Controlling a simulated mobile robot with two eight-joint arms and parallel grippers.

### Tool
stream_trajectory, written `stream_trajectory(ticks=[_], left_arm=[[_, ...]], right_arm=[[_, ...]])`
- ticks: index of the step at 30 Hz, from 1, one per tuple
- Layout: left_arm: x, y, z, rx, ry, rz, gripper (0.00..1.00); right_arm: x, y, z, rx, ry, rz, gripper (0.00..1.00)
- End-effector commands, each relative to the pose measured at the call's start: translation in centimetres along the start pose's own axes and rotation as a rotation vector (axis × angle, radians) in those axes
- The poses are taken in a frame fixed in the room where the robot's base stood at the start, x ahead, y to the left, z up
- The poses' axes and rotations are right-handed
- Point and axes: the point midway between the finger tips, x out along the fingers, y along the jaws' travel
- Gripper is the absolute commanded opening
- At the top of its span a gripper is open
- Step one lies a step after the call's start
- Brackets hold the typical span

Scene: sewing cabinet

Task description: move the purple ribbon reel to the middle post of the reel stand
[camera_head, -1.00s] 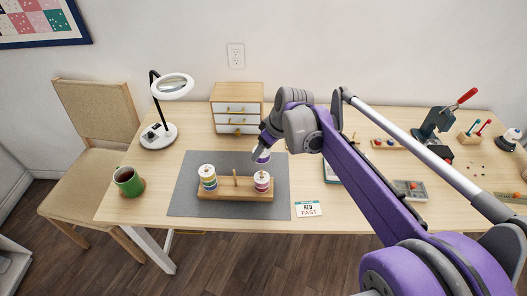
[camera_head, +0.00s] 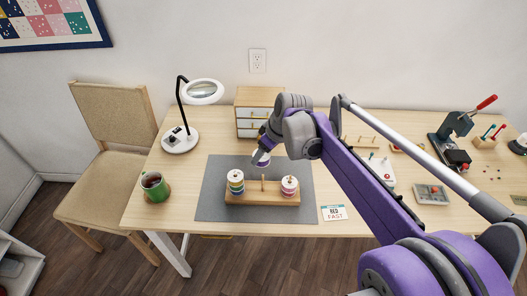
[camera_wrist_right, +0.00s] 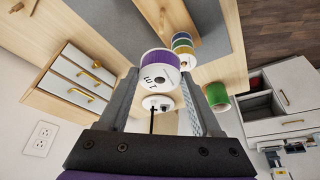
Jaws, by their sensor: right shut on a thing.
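The purple ribbon reel (camera_head: 262,162) is white-flanged with a purple band. My right gripper (camera_head: 260,157) is shut on it just behind and above the reel stand. The right wrist view shows the reel (camera_wrist_right: 158,72) between the two fingers (camera_wrist_right: 160,95). The wooden reel stand (camera_head: 262,199) lies on the grey mat. Its middle post (camera_head: 263,184) is bare. The left post carries a stack of reels with yellow, green and blue bands (camera_head: 236,182); the right post carries a stack with pink and white reels (camera_head: 289,186). My left gripper is not in view.
A small drawer cabinet (camera_head: 250,123) stands behind. A "RED FAST" card (camera_head: 334,213) lies right of the grey mat (camera_head: 215,205). Free table lies around the mat.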

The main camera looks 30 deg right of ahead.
Motion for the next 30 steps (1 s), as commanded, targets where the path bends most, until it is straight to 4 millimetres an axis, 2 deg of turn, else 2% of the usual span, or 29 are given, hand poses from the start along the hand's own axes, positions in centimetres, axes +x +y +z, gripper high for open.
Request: stream_trajectory(ticks=[8,15,20,30], left_arm=[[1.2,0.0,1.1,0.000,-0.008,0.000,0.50],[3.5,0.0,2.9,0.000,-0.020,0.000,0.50],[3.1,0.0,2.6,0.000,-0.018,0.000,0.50],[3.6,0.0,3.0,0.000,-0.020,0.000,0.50]], right_arm=[[1.8,0.0,0.8,0.000,-0.002,-0.001,0.12],[4.8,-0.1,2.1,0.000,-0.002,-0.001,0.12],[4.5,0.0,1.9,0.000,0.000,-0.001,0.12],[5.3,0.0,2.2,0.000,0.000,0.000,0.12]])
